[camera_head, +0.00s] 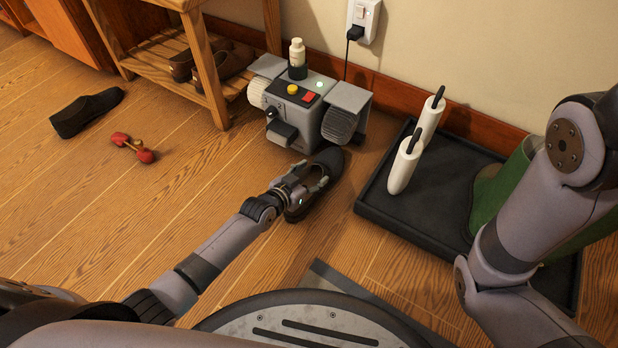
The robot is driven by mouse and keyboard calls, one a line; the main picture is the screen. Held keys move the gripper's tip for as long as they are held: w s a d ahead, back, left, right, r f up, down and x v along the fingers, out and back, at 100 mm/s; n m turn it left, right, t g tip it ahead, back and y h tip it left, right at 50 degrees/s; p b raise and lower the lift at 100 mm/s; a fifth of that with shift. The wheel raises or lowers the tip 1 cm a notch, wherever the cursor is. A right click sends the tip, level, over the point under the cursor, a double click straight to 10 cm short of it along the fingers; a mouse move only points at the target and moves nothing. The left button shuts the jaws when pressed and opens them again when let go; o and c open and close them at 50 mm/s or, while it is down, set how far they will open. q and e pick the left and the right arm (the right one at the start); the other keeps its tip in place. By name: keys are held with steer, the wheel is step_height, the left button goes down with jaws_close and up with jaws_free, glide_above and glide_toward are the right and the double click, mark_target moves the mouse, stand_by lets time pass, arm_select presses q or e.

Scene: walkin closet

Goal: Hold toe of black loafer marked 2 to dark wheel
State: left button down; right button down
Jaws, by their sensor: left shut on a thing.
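A grey shoe polisher (293,115) stands against the wall, with a ribbed wheel at each side. The left wheel (257,92) looks pale; the right wheel (340,124) looks greyer. My left gripper (306,190) is shut on a black loafer (328,163), whose toe points away from me, just below the right wheel in the picture. Whether toe and wheel touch I cannot tell. No number is readable on the loafer. Another black loafer (87,112) lies on the floor at the left. My right arm shows at the right; its gripper is out of view.
A black tray (400,220) right of the polisher holds white boot shapers (404,165) and a green boot (495,190). A wooden rack (208,75) with brown shoes stands at the left. A red object (133,147) lies on open floor. A bottle (297,58) tops the polisher.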

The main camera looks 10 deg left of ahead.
mark_target(320, 164)
arm_select(q)
steer(key=shift+w+d, duration=0.1)
steer(key=shift+w, duration=0.2)
steer(key=shift+w+d+r+b, duration=0.1)
steer(key=shift+w+d+b, duration=0.25)
steer(key=shift+w, duration=0.35)
steer(key=shift+w+d+b, duration=0.15)
steer(key=shift+w+b, duration=0.25)
steer(key=shift+w, duration=0.3)
steer(key=shift+w, duration=0.1)
steer(key=shift+r+p, duration=0.75)
steer(key=shift+r, duration=0.05)
steer(key=shift+a+f, duration=0.15)
steer(key=shift+a, duration=0.2)
stand_by(0.3)
steer(key=shift+d, duration=0.1)
steer(key=shift+d+p, duration=0.45)
steer(key=shift+d, duration=0.25)
stand_by(0.4)
steer(key=shift+w+a+r, duration=0.25)
steer(key=shift+w+a, duration=0.1)
steer(key=shift+a, duration=0.4)
